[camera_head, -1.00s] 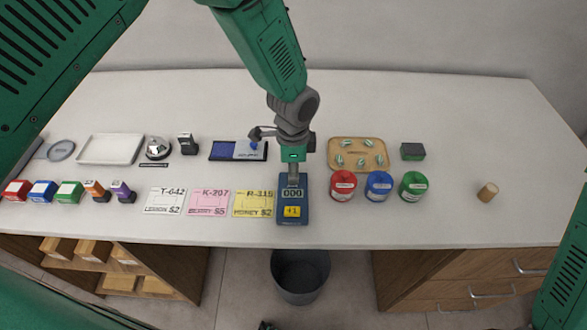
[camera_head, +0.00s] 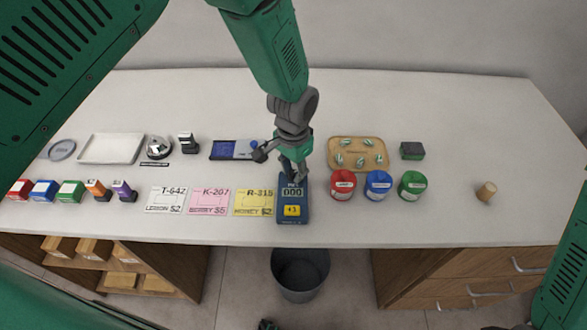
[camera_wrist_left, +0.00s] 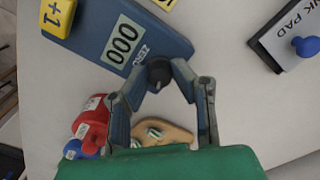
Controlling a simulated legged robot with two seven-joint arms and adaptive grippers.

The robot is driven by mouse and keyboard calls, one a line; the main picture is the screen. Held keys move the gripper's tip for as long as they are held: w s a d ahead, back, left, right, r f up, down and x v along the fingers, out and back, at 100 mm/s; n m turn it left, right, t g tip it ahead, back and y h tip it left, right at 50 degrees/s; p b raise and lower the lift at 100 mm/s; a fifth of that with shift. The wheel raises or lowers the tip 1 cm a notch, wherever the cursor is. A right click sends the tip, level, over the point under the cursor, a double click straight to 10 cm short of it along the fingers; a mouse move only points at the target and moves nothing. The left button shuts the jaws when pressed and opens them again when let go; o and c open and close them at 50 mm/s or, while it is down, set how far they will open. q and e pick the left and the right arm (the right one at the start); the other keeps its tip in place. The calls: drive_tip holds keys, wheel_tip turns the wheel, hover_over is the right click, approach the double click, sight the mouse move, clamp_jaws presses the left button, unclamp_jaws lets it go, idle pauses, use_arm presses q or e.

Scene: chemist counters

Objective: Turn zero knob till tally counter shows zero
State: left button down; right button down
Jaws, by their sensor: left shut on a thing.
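The blue tally counter (camera_head: 291,210) lies on the counter in front of me, with its display (camera_head: 292,192) and yellow +1 button (camera_head: 292,210). In the left wrist view the display (camera_wrist_left: 122,40) reads 000, and the word ZERO is printed beside the dark round zero knob (camera_wrist_left: 158,73). My left gripper (camera_head: 293,172) is at the far end of the tally counter. In the left wrist view its two fingers (camera_wrist_left: 158,84) sit around the zero knob, shut on it. My right gripper is not in view.
Price cards (camera_head: 209,201) lie just left of the tally counter. A red jar (camera_head: 342,186) stands close on its right, with blue and green jars beyond. An ink pad (camera_head: 234,150) and a wooden tray (camera_head: 357,141) lie behind. The counter's right side is mostly clear.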

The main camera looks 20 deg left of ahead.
sight(294, 171)
use_arm(q)
drive_tip(key=shift+w+n, duration=0.15)
drive_tip(key=shift+n, duration=0.15)
drive_tip(key=c, duration=1.4)
unclamp_jaws()
drive_tip(key=shift+o, duration=0.2)
wheel_tip(294, 171, up, 12)
drive_tip(key=shift+c, duration=0.2)
